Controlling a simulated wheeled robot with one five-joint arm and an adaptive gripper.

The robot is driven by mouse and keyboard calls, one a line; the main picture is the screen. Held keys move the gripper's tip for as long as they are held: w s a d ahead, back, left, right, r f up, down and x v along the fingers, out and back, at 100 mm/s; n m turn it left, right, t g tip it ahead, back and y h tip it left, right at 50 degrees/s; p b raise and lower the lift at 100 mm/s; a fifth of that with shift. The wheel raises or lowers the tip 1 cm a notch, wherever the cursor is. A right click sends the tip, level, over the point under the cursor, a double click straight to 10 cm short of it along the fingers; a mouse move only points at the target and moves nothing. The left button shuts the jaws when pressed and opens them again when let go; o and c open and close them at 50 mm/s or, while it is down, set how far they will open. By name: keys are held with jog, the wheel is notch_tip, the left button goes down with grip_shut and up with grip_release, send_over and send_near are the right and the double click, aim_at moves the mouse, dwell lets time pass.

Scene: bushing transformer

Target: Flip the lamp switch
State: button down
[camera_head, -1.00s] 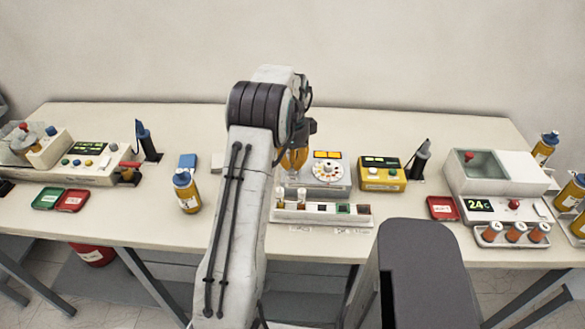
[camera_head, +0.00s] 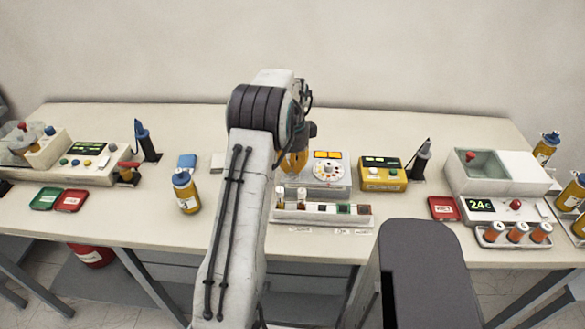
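My arm reaches up over the middle of the table, and its end points down at the grey device with a round white dial (camera_head: 327,171) and two orange displays. Yellow-orange parts of my gripper (camera_head: 293,163) show at the left side of this device. The fingertips are mostly hidden behind my arm, so I cannot tell whether they are open or touching anything. No lamp switch can be made out clearly; a low white strip with small switch-like squares (camera_head: 343,210) lies in front of the device.
A yellow box with a dark display (camera_head: 383,174) stands right of the dial device. A blue-capped bottle (camera_head: 186,191) is left of my arm. A white machine reading 24C (camera_head: 497,173) stands at the right, and a button console (camera_head: 90,163) at the left. Red trays lie on the table.

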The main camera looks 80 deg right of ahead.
aim_at(292, 171)
jog(key=shift+f+b, duration=0.3)
jog(key=shift+f, duration=0.2)
jog(key=shift+a+r, duration=0.1)
jog(key=shift+r, duration=0.05)
jog(key=shift+r+p, duration=2.9)
jog(key=shift+r, duration=0.55)
